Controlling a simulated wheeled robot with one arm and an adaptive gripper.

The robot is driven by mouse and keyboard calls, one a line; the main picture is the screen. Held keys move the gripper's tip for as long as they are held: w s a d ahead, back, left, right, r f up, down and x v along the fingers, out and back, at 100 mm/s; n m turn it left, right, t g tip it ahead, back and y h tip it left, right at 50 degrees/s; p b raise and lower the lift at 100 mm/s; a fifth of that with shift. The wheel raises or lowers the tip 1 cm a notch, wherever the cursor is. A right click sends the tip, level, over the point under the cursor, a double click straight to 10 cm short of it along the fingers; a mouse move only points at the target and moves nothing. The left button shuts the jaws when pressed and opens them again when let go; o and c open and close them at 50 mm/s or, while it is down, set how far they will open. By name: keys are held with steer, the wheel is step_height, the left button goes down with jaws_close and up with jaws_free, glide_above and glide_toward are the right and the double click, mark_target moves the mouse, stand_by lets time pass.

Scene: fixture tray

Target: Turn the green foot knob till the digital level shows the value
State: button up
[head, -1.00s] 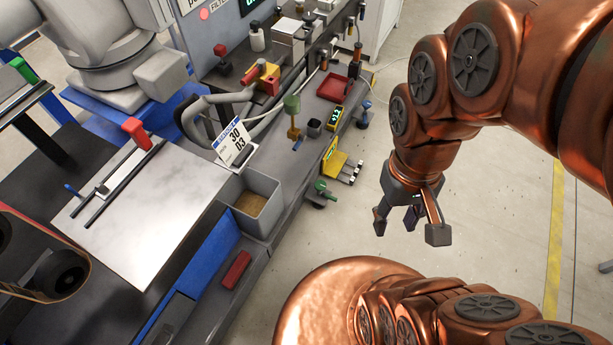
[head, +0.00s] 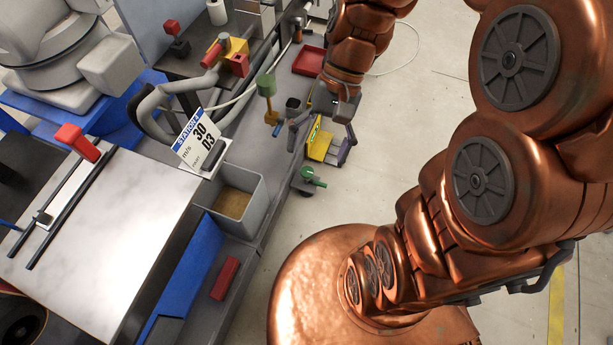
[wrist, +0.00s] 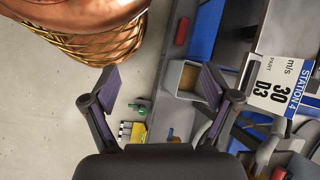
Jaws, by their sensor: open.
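The green foot knob (head: 313,177) sits low at the bench's front edge in the head view, and it also shows in the wrist view (wrist: 139,107). A yellow piece with a small green display (head: 314,129), perhaps the digital level, is beside it, partly covered by my gripper; its reading is too small to tell. My gripper (head: 318,146) is open and empty, above the yellow piece and farther along the bench than the knob. In the wrist view, the knob lies between and beyond the spread fingers (wrist: 160,84), not touching them.
A Station 4 card (head: 200,142) reading 30 and D3 stands by a grey bin (head: 256,212). A green-topped post (head: 266,86) and red tray (head: 309,60) are on the bench near my arm. A red block (head: 226,278) lies nearer.

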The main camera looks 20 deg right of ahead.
steer(key=w+a+f+m+y+b, duration=0.2)
steer(key=w+f+m+y+b, duration=0.35)
steer(key=w+f+b, duration=0.75)
steer(key=m+t+y+b, duration=0.7)
steer(key=m+b, duration=0.2)
steer(key=b, duration=0.3)
glide_above(307, 171)
steer(key=s, duration=0.4)
step_height(307, 171, down, 38)
steer(key=d+f+m+t+b, duration=0.2)
steer(key=d+f+b, duration=0.1)
steer(key=f, duration=0.6)
steer(key=d+f+m+t+b, duration=0.3)
steer(key=d+f+b, duration=0.1)
steer(key=f, duration=0.6)
steer(key=shift+h, duration=0.25)
steer(key=shift+w+b+x, duration=0.15)
steer(key=shift+b+x, duration=0.55)
steer(key=shift+x, duration=1.35)
steer(key=shift+w+b+x, duration=0.1)
steer(key=shift+b+x, duration=0.55)
steer(key=shift+x, duration=1.4)
steer(key=shift+d+r, duration=0.15)
steer(key=shift+c, duration=0.4)
steer(key=c, duration=1.1)
